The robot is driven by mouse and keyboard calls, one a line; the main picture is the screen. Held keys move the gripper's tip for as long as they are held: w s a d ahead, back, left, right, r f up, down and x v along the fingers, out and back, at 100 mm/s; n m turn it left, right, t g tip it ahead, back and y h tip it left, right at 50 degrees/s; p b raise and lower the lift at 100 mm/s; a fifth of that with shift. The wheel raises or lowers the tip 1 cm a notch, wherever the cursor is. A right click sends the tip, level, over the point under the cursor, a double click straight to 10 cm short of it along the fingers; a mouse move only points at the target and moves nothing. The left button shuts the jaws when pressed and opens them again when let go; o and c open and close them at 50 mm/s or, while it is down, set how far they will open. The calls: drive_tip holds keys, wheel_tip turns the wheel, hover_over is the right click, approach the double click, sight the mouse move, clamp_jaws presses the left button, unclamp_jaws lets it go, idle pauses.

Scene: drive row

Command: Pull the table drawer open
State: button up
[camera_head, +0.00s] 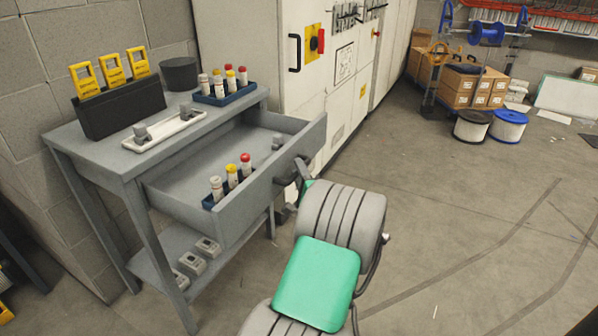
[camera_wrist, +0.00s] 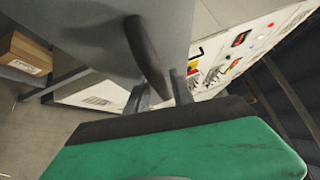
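The drawer (camera_head: 237,220) of the grey table stands well out of its frame, its inside in view. Its dark bar handle (camera_head: 290,173) is on the drawer front; in the wrist view the handle (camera_wrist: 148,55) runs downward to between my fingers. My gripper (camera_head: 303,172) is at the handle, largely hidden behind my arm in the head view. In the wrist view the gripper (camera_wrist: 159,88) has its fingers apart on either side of the handle, with a narrow gap at the left finger.
The tabletop (camera_head: 95,146) carries a black holder, a white tray, a dark cup and another tube rack. White cabinets (camera_head: 262,60) stand behind.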

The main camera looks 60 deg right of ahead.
drive_tip(key=shift+o, duration=0.8)
drive_tip(key=shift+s+a, duration=0.15)
drive_tip(key=shift+s, duration=0.15)
drive_tip(key=v, duration=0.7)
drive_tip(key=shift+a+f, duration=0.1)
